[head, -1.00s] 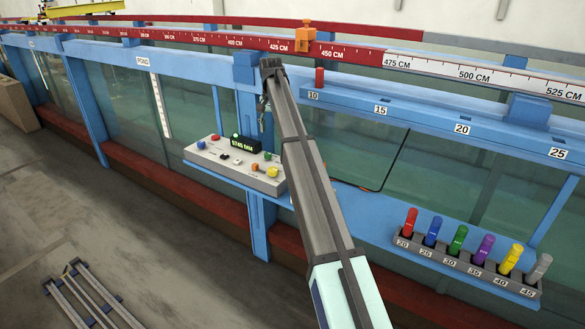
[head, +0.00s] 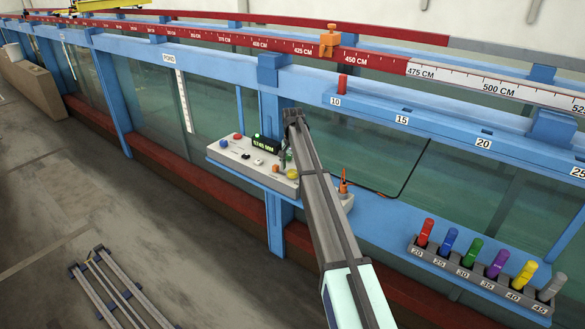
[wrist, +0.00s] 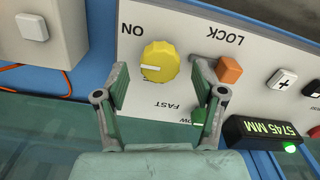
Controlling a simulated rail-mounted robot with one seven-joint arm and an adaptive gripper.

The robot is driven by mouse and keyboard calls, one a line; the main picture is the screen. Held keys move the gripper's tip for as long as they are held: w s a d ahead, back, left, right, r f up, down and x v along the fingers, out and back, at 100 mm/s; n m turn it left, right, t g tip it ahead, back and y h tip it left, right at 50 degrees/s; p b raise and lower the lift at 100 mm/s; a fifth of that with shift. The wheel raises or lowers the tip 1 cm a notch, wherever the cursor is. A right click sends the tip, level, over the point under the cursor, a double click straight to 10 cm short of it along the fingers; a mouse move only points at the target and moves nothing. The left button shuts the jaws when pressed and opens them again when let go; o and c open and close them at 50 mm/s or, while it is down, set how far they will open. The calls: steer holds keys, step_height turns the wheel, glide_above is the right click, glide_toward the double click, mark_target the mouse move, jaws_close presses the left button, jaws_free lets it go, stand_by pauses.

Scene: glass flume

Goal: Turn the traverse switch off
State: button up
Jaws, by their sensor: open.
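The control console (head: 222,158) is a pale panel on the blue flume frame. Its yellow knob (wrist: 158,60) shows in the wrist view beside the word ON, with its white mark towards the left; the knob also shows in the head view (head: 292,174). My gripper (wrist: 160,78) is open, its fingers on either side of the knob's lower part in the picture. I cannot tell whether they touch it. An orange lever (wrist: 229,70) stands by the word LOCK, just right of the right finger. My gripper partly hides the panel's lower labels.
A grey box (wrist: 45,30) with an orange cable is at upper left. A rack of coloured handles (head: 475,275) stands to the right.

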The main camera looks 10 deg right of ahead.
steer(key=shift+f, duration=0.85)
steer(key=c, duration=1.1)
steer(key=shift+n, duration=0.4)
steer(key=shift+c, duration=0.2)
steer(key=n+b, duration=0.1)
steer(key=n, duration=0.1)
steer(key=shift+f+n+b, duration=0.1)
steer(key=shift+n+b, duration=0.3)
steer(key=n+b, duration=0.2)
steer(key=n, duration=0.3)
steer(key=n+b, duration=0.1)
steer(key=n, duration=0.3)
steer(key=shift+n, duration=0.4)
steer(key=n+b, duration=0.1)
steer(key=n, duration=0.3)
steer(key=shift+n, duration=0.4)
